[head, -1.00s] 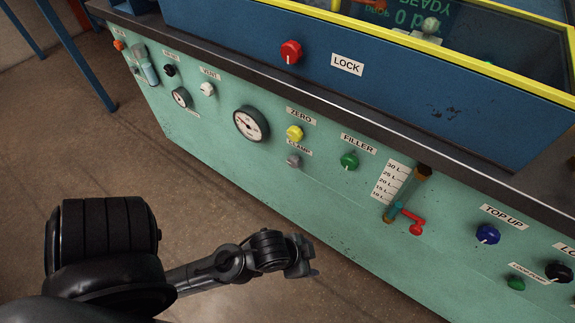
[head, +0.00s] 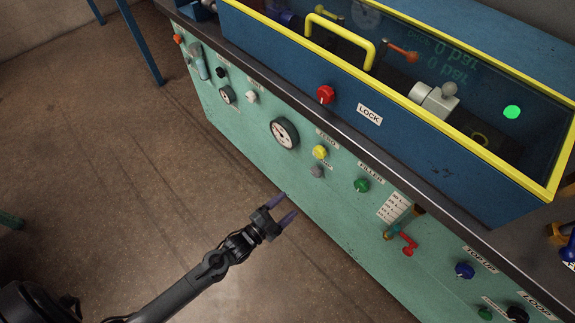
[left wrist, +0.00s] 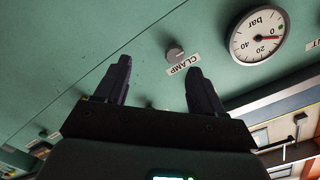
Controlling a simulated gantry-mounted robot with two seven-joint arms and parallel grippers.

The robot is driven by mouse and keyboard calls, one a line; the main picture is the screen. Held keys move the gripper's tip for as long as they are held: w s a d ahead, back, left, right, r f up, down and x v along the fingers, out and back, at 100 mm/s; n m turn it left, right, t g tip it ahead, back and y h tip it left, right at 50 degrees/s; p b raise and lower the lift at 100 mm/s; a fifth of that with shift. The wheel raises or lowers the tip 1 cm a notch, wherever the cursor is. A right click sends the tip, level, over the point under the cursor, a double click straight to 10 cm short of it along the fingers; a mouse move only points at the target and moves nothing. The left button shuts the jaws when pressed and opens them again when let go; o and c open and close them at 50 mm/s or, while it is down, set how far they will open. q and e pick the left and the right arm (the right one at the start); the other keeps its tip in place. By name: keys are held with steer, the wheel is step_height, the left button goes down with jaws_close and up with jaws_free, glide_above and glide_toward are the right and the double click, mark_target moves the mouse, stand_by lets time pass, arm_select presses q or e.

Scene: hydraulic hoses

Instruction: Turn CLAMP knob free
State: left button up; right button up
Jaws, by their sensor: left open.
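The CLAMP knob (head: 317,171) is a small grey knob on the green front panel (head: 265,165), below the yellow ZERO knob (head: 320,152). In the left wrist view the grey knob (left wrist: 175,54) sits above its CLAMP label (left wrist: 184,65). My left gripper (head: 284,206) is open and empty, in front of the panel, below and left of the knob in the head view. In the left wrist view its two fingers (left wrist: 158,85) point toward the panel, with the knob beyond and between them, nearer the right finger. My right gripper is not in view.
A gauge (head: 284,133) is left of the ZERO knob. The green FILLER knob (head: 362,186) and a red-handled valve (head: 408,244) are to the right. The red LOCK knob (head: 326,95) is on the blue box above. Open floor (head: 110,190) lies left of the panel.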

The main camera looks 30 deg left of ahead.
mark_target(313, 174)
arm_select(q)
steer(key=w+r, duration=0.1)
steer(key=w, duration=0.2)
steer(key=w+d+r+b, duration=0.1)
steer(key=w, duration=0.3)
steer(key=w+d+r+b, duration=0.1)
steer(key=w, duration=0.3)
steer(key=shift+w+r, duration=0.1)
steer(key=shift+r, duration=0.25)
steer(key=shift+w+d+r+b, duration=0.1)
steer(key=shift+w+d+b, duration=0.15)
steer(key=shift+w+b, duration=0.35)
steer(key=c, duration=1.1)
steer(key=shift+o, duration=0.2)
